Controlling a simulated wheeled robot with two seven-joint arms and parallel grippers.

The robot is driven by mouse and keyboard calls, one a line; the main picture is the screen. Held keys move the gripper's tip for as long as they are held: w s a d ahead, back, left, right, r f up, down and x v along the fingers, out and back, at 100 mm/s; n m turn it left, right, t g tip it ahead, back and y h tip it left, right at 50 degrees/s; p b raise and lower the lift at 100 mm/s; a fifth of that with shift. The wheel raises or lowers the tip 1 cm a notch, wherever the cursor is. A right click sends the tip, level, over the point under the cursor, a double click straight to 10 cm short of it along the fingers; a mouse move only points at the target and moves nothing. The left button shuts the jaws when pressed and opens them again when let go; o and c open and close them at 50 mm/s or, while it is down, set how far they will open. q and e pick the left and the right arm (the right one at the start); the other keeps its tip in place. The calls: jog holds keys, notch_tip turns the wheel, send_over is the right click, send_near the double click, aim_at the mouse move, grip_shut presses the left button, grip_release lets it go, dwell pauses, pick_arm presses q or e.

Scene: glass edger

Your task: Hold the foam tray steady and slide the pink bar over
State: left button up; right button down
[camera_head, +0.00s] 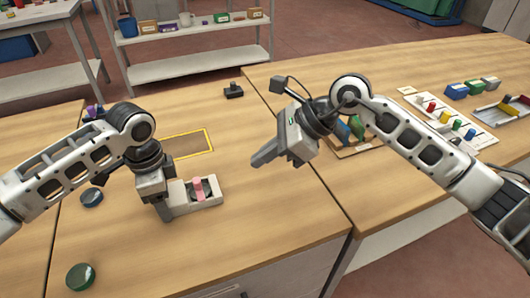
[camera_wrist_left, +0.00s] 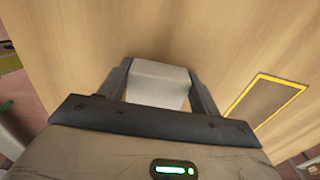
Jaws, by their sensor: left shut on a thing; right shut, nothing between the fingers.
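The pale foam tray (camera_head: 212,199) lies on the front table, with a dark rounded recess in it. The pink bar (camera_head: 198,189) stands upright in the tray, across the recess. My left gripper (camera_head: 170,208) is shut on the tray's left end. In the left wrist view a pale block, the end of the foam tray (camera_wrist_left: 158,85), sits between both fingers; the pink bar is hidden there. My right gripper (camera_head: 262,160) is shut and empty, above the table to the upper right of the tray, apart from it.
A yellow-outlined rectangle (camera_head: 208,140) is marked behind the tray. A green round lid (camera_head: 80,277) and a dark blue one (camera_head: 91,197) lie left. A small black object (camera_head: 233,91) stands at the back. Trays with coloured blocks (camera_head: 445,120) are far right. Table right of the foam tray is clear.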

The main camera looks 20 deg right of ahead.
dwell(0.4)
pick_arm(q)
jog(key=o, duration=1.1)
jog(key=shift+c, duration=0.2)
